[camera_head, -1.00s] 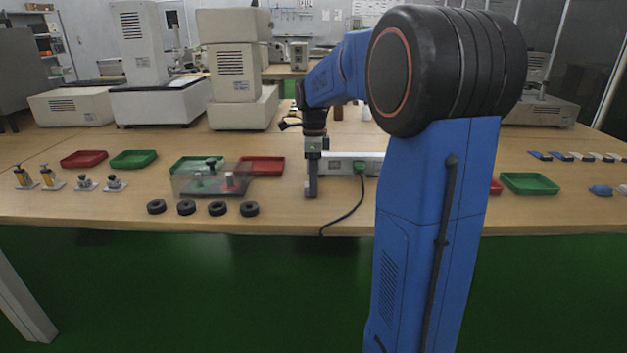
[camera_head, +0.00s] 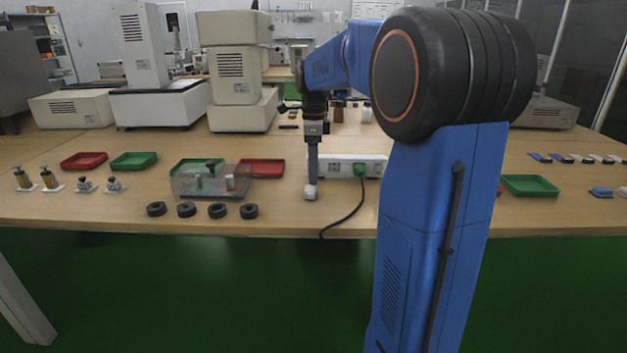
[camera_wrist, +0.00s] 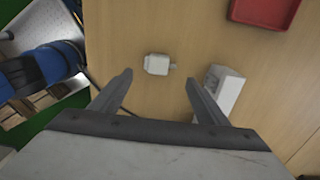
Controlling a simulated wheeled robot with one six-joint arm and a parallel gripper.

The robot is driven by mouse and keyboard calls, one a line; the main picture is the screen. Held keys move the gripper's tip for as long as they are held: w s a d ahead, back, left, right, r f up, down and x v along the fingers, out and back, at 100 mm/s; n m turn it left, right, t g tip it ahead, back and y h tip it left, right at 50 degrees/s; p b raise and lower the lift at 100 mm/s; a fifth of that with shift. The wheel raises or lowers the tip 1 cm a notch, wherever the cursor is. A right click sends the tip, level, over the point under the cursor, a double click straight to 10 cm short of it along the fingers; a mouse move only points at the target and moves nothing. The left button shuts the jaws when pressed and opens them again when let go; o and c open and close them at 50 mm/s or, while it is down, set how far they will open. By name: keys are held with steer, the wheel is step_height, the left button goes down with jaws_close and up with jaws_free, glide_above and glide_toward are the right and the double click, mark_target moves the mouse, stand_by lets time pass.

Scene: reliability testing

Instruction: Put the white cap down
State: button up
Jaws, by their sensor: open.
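The white cap (camera_head: 310,192) rests on the wooden table (camera_head: 345,215), just left of the white power strip. In the wrist view the cap (camera_wrist: 157,64) is a small pale block with a short stub on its right side. My gripper (camera_head: 312,178) points straight down above it. In the wrist view my gripper (camera_wrist: 159,78) has its two fingers spread apart with nothing held between them. The cap lies beyond the fingertips, in line with the gap, and looks free of both fingers.
A white power strip (camera_head: 345,166) with a green plug and black cable (camera_head: 350,212) is close on the right. A clear box (camera_head: 210,182) and several black rings (camera_head: 249,211) are to the left. A red tray (camera_head: 262,168) lies behind. The table front edge is near.

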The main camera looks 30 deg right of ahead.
mark_target(313, 187)
step_height(313, 187, up, 7)
stand_by(0.3)
steer(key=s+a+f+n+t, duration=0.1)
steer(key=s+a+f+n, duration=0.4)
steer(key=s+n, duration=0.3)
steer(key=s+a+f+n+t, duration=0.2)
steer(key=s+a+f+n, duration=0.3)
steer(key=s+n, duration=0.3)
steer(key=s+a+f+n+t, duration=0.1)
steer(key=s+a+f+n, duration=0.5)
steer(key=s, duration=0.7)
steer(key=n, duration=0.2)
steer(key=shift+s+a+n+t, duration=0.25)
steer(key=shift+s+n+t, duration=0.1)
steer(key=shift+n+t, duration=0.05)
steer(key=shift+r, duration=0.1)
